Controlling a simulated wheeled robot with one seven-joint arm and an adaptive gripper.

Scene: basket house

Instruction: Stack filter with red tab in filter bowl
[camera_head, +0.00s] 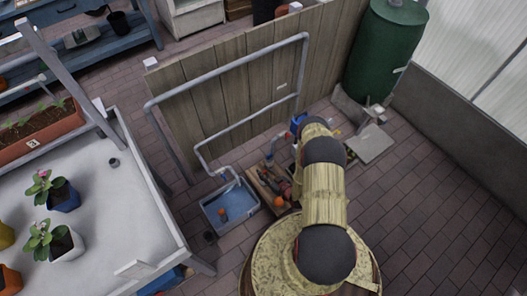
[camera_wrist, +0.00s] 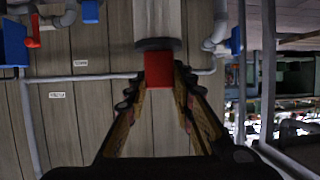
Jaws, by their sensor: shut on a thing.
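In the wrist view my gripper (camera_wrist: 160,82) is shut on a red tab (camera_wrist: 158,68). A dark grey, round-edged part, apparently the filter (camera_wrist: 158,44), sits just beyond the tab, seen edge-on. It is held in front of the wooden fence; I cannot tell if it touches anything. In the head view my arm hides the gripper and the filter. I cannot make out the filter bowl for certain. Blue parts, one at the left (camera_wrist: 14,44) with a red piece beside it, show near the pipes in the wrist view.
A wooden fence (camera_head: 215,90) carries grey pipes (camera_head: 230,66). A white table (camera_head: 120,205) with potted plants is left, a green tank (camera_head: 385,50) behind. Floor at right is clear.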

